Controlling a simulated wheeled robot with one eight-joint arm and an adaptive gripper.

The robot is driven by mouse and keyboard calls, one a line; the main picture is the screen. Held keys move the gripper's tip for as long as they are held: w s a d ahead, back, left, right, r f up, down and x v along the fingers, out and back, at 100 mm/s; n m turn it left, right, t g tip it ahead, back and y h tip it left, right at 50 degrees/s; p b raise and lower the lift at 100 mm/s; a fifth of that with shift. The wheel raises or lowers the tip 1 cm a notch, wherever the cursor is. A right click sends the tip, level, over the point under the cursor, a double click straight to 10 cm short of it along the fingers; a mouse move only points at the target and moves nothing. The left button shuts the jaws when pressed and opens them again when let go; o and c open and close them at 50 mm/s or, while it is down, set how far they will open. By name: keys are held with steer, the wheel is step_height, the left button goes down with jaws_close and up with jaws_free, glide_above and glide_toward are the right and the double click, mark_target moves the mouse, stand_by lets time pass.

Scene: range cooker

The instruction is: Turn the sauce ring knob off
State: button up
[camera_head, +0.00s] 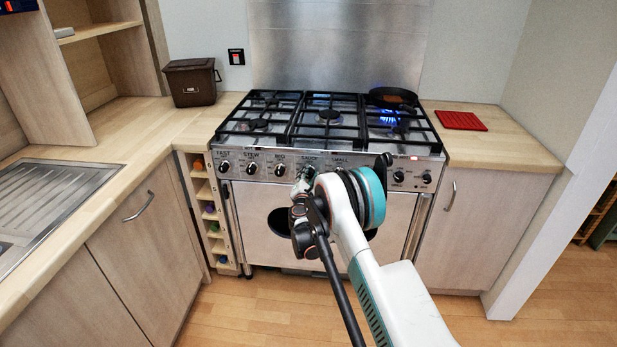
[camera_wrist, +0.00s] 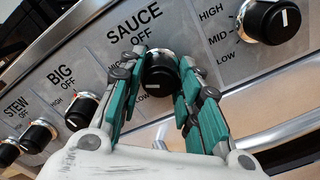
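The sauce ring knob (camera_wrist: 160,74) is a black round knob with a pale pointer mark, set under the SAUCE and OFF lettering on the steel panel. The mark looks low on its face. My gripper (camera_wrist: 163,68) has its two green-padded fingers on either side of this knob, close against its left and right edges. In the head view my gripper (camera_head: 306,182) is at the middle of the cooker front and hides most of the knob. A blue flame (camera_head: 390,117) burns at the right of the hob.
The big knob (camera_wrist: 81,112) is left of my fingers and another black knob (camera_wrist: 269,20) is to the right. A dark pan (camera_head: 394,97) stands at the hob's back right. A red mat (camera_head: 460,121) lies on the right worktop. A steel oven rail runs below the panel.

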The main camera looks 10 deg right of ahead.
steer(key=shift+o, duration=0.2)
steer(key=shift+m, duration=0.4)
steer(key=m, duration=0.5)
steer(key=shift+m, duration=0.3)
steer(key=m, duration=0.5)
steer(key=shift+m, duration=0.4)
steer(key=o, duration=1)
steer(key=shift+f, duration=0.1)
steer(key=shift+o, duration=0.2)
steer(key=v, duration=1.2)
